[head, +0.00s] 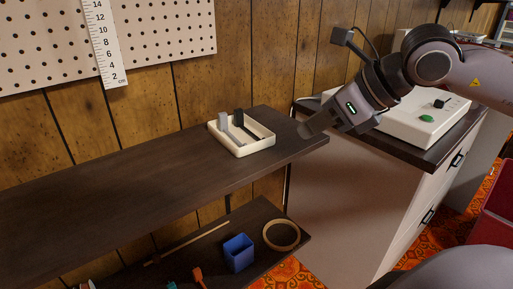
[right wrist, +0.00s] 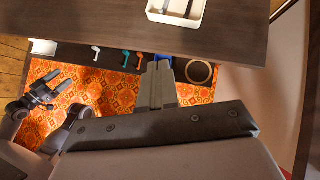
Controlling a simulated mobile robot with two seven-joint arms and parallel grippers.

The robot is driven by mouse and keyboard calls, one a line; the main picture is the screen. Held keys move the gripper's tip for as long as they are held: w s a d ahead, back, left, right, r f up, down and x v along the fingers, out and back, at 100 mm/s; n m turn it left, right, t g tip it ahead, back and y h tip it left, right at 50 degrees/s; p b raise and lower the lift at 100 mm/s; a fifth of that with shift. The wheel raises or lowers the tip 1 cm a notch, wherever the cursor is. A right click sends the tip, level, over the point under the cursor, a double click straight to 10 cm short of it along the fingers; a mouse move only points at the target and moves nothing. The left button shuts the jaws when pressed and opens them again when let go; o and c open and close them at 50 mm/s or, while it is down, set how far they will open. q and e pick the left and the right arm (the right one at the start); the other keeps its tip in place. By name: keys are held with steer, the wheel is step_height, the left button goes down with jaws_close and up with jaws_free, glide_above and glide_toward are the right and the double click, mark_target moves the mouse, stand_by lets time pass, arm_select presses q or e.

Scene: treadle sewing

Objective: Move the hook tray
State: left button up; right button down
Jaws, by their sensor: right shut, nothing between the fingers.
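The hook tray (head: 257,148) is a small cream-white open tray on the dark wooden shelf top (head: 110,190), near its right end. A grey hook and a black hook lie in it. The tray also shows at the top edge of the right wrist view (right wrist: 174,19), partly cut off. My right gripper (head: 304,131) is shut and empty, at the right end of the shelf top, to the right of the tray and apart from it. Its fingers also show in the right wrist view (right wrist: 160,66). My left gripper (right wrist: 62,78) appears open and empty at the left of the right wrist view.
A lower shelf holds a blue cup (head: 239,253), a round wooden hoop (head: 282,235) and a thin stick (head: 187,243). A white cabinet with a dark top (head: 415,154) and a white control box (head: 425,122) stands at the right. The shelf top left of the tray is clear.

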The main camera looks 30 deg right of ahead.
glide_toward(244, 153)
step_height(244, 153, down, 4)
steer(key=shift+w+r, duration=0.3)
steer(key=shift+w, duration=0.55)
steer(key=shift+w+a+f, duration=0.1)
steer(key=shift+w+a, duration=0.15)
steer(key=shift+w, duration=0.25)
steer(key=shift+w+a, duration=0.2)
steer(key=shift+w, duration=0.25)
arm_select(q)
steer(key=shift+s+a, duration=0.1)
arm_select(e)
steer(key=shift+w, duration=0.1)
steer(key=shift+w+a+p, duration=0.25)
steer(key=shift+w+a, duration=0.05)
steer(key=shift+w, duration=0.3)
steer(key=shift+w+a+p, duration=0.2)
steer(key=shift+w+a, duration=0.05)
steer(key=shift+w, duration=0.35)
steer(key=shift+w+a, duration=0.25)
steer(key=shift+w, duration=0.3)
arm_select(q)
steer(key=shift+a+f, duration=0.1)
steer(key=shift+a, duration=0.05)
steer(key=shift+s+f, duration=0.1)
steer(key=shift+s, duration=0.05)
arm_select(e)
steer(key=shift+s+d, duration=0.1)
